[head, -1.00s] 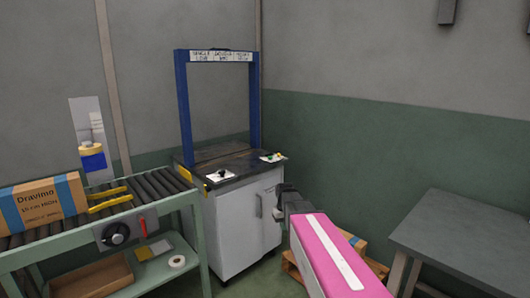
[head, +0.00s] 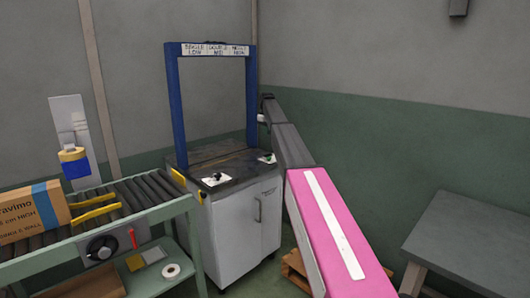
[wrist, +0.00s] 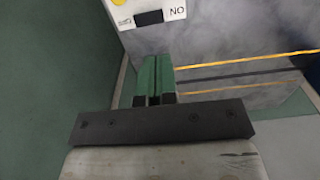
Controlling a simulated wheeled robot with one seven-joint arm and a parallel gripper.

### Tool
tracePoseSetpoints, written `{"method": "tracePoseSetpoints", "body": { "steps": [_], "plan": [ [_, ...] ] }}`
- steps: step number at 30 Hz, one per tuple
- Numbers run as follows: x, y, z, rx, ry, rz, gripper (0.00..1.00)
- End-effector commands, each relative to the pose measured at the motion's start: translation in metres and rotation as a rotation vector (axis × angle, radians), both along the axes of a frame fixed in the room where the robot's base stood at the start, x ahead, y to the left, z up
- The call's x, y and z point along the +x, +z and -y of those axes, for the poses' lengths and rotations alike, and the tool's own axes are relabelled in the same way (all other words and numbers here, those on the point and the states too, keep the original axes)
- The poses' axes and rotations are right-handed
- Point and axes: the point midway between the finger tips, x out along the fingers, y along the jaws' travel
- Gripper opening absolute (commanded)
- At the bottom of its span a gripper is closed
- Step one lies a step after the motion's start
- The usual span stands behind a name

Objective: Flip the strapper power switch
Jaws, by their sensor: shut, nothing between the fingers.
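The strapper is a white cabinet (head: 238,232) with a dark top and a blue arch (head: 178,110). A white plate with a black knob (head: 216,178) lies at its front left corner, and a small plate with a green part (head: 268,158) lies at the right. In the wrist view a white plate (wrist: 165,8) at the top bears a black rectangle (wrist: 149,17), part of something yellow and letters reading "NO". I cannot tell if the rectangle is the power switch. My gripper (wrist: 157,60) is shut and empty, its green fingers together just below that plate in the picture.
A roller conveyor (head: 150,189) with a cardboard box (head: 30,212) stands at the left. A grey table (head: 475,235) is at the right, and a wooden pallet (head: 297,268) lies low behind my arm. The wall is close on the right of the strapper.

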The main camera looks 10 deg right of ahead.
Motion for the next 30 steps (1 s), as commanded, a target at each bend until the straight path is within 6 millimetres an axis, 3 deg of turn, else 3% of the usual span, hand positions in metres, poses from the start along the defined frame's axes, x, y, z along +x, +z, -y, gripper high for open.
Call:
{"method": "tracePoseSetpoints", "body": {
  "steps": [5, 17, 23, 30],
  "plan": [
    [0.011, 0.014, 0.0, 0.0, 0.015, 0.0, 0.0],
    [0.01, 0.01, 0.0, -0.001, 0.014, -0.001, 0.0],
    [0.009, -0.015, 0.0, 0.0, 0.014, -0.001, 0.0],
    [0.009, -0.061, 0.0, 0.0, 0.014, -0.001, 0.0]
  ]
}}
